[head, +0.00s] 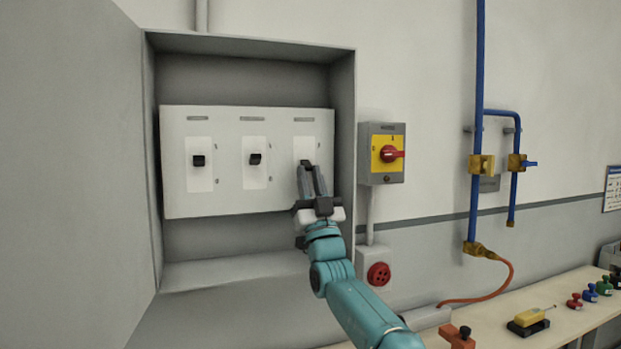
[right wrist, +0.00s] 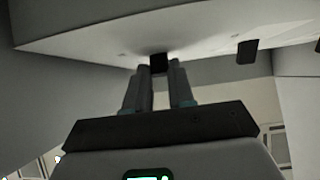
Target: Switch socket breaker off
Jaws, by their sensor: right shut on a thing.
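A white breaker panel (head: 228,196) sits inside an open grey cabinet (head: 240,75). It carries three black toggles: a left one (head: 199,160), a middle one (head: 255,159) and a right one. My right gripper (head: 309,167) is at the right toggle and mostly covers it in the head view. In the right wrist view my fingers (right wrist: 159,70) are shut on the right toggle (right wrist: 159,62), with another toggle (right wrist: 247,51) apart to the right. The labels above the toggles are too small to read. My left gripper is not in view.
The cabinet door (head: 70,150) stands open at the left. A yellow and grey switch box with a red knob (head: 392,154) is right of the cabinet, above a red socket (head: 378,275). Blue pipes (head: 479,90) run down the wall. A bench (head: 560,325) holds small items.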

